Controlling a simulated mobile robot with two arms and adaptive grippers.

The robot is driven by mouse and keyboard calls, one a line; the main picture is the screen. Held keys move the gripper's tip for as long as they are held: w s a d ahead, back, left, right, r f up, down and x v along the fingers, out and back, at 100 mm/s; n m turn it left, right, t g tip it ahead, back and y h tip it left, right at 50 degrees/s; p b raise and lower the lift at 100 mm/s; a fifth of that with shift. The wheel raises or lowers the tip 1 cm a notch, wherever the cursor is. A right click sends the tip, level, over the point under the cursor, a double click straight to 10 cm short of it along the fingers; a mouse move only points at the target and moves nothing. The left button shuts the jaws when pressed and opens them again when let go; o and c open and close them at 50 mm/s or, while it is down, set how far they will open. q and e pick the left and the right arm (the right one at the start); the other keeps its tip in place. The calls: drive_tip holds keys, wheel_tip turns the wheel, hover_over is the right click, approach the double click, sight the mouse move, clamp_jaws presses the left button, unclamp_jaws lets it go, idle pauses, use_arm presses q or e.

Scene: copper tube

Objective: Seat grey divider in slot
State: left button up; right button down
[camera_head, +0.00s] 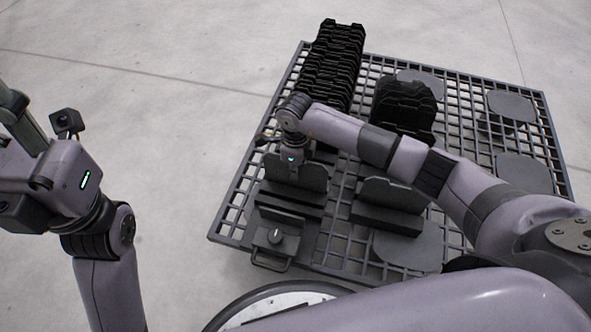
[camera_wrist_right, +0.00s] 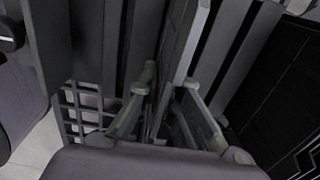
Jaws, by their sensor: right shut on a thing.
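My right gripper (camera_head: 291,160) reaches down at a grey divider (camera_head: 309,177) on the left side of the grid table. In the right wrist view its two fingers (camera_wrist_right: 164,102) are closed on either side of a thin grey upright plate (camera_wrist_right: 182,42), which is the divider. The divider stands upright above a dark slotted block (camera_head: 290,198); its lower edge is hidden, so I cannot tell how deep it sits. My left gripper (camera_head: 22,125) is at the left edge, partly cut off, away from the table; its fingers are unclear.
A second grey divider (camera_head: 393,193) stands at a block (camera_head: 385,218) to the right. A long row of black plates (camera_head: 332,65) and a shorter black group (camera_head: 405,105) stand behind. A small box with a knob (camera_head: 274,238) is at the front. The grid table (camera_head: 465,110) has bare round pads (camera_head: 511,105).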

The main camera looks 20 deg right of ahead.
drive_tip(key=shift+f, duration=0.15)
drive_tip(key=c, duration=1.8)
unclamp_jaws()
